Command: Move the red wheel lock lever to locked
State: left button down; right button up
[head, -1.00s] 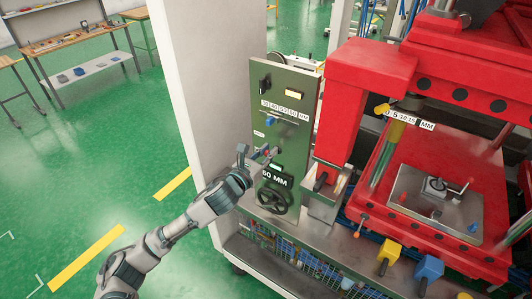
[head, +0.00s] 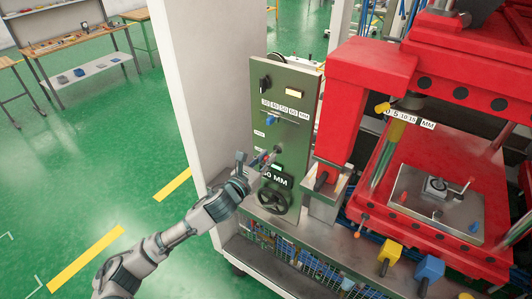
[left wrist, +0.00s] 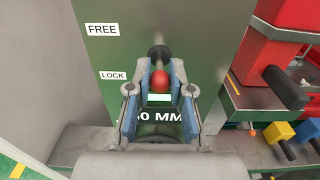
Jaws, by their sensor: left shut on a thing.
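The red wheel lock lever (left wrist: 160,82) has a red ball on a dark stem and stands out from the green panel. In the left wrist view its ball is between the two fingers of my left gripper (left wrist: 158,92), which is shut on it. The ball shows about level with the LOCK label (left wrist: 112,75) and well below the FREE label (left wrist: 103,30). In the head view my left gripper (head: 254,165) is at the panel's lower left, and it largely hides the lever. My right gripper is not in view.
The green panel (head: 300,135) carries a blue pointer (head: 271,121) and a black handwheel (head: 272,202) below a MM display (head: 276,180). A red press (head: 370,75) stands to the right. A white cabinet wall (head: 195,90) is at the left. Green floor is clear further left.

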pick_arm(q)
jog(key=shift+f, duration=0.9)
jog(key=shift+w+d+f+b, duration=0.1)
jog(key=shift+f+b, duration=0.4)
jog(key=shift+f, duration=0.55)
jog(key=shift+w+f, duration=0.1)
jog(key=shift+f, duration=0.1)
jog(key=c, duration=1)
grip_release()
jog(key=shift+o, duration=0.2)
jog(key=shift+w, duration=0.1)
